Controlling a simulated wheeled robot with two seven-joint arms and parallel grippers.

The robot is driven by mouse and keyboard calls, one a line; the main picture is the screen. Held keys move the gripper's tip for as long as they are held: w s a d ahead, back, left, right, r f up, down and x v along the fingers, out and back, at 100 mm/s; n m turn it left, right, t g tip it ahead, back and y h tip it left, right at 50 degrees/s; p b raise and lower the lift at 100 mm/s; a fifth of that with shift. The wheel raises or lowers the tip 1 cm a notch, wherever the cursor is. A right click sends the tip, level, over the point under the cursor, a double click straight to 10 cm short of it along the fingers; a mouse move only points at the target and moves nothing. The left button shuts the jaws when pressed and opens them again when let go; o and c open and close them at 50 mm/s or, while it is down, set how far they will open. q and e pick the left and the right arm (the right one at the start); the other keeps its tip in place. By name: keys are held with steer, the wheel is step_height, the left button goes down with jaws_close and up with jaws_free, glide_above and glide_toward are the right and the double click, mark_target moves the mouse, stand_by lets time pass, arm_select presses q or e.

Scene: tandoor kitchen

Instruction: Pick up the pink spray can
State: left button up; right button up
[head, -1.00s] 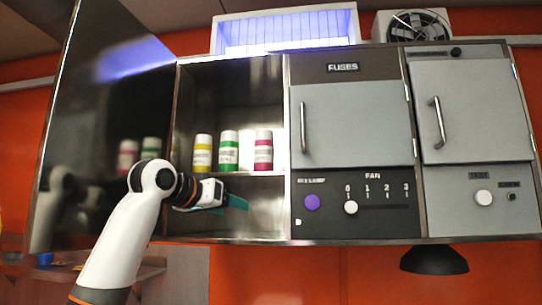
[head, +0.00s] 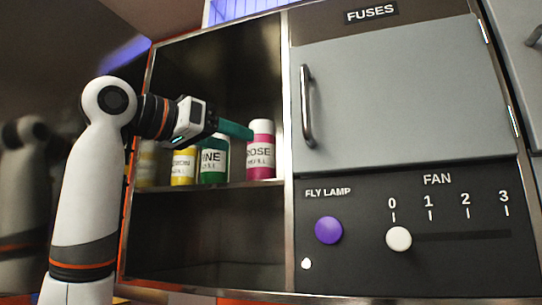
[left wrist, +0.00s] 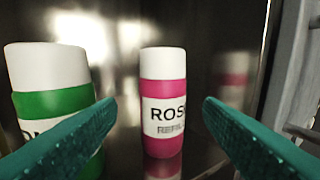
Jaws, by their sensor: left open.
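The pink spray can (head: 261,151), white-capped with a "ROSE REFILL" label, stands upright at the right end of the cabinet's upper shelf. In the left wrist view the pink can (left wrist: 163,95) stands ahead, between the two teal fingers and beyond their tips. My left gripper (head: 243,131) is at can height in front of the shelf, its fingers pointing right toward the pink can. The left wrist view shows its fingers (left wrist: 156,102) spread open with nothing between them. My right gripper is not in view.
A green can (head: 213,160) stands left of the pink one, close to the left finger, partly hidden by my gripper. A yellow can (head: 183,168) stands farther left. The cabinet's divider (head: 288,150) rises just right of the pink can. The lower compartment (head: 210,235) looks empty.

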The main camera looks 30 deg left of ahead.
mark_target(268, 146)
arm_select(q)
steer(key=x, duration=0.1)
steer(key=p+x, duration=0.1)
steer(key=x, duration=0.1)
steer(key=shift+d+r+p, duration=0.15)
steer(key=shift+r+p, duration=0.1)
steer(key=shift+p, duration=0.1)
steer(key=p+x, duration=0.3)
steer(key=x, duration=0.2)
steer(key=shift+w+r, duration=0.15)
steer(key=shift+w+p, duration=0.35)
steer(key=shift+w+d+f, duration=0.15)
steer(key=shift+w+f, duration=0.1)
steer(key=shift+w, duration=0.15)
steer(key=shift+s, duration=0.15)
steer(key=c, duration=0.9)
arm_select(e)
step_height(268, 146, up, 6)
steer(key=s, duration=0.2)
arm_select(q)
steer(key=shift+r, duration=0.2)
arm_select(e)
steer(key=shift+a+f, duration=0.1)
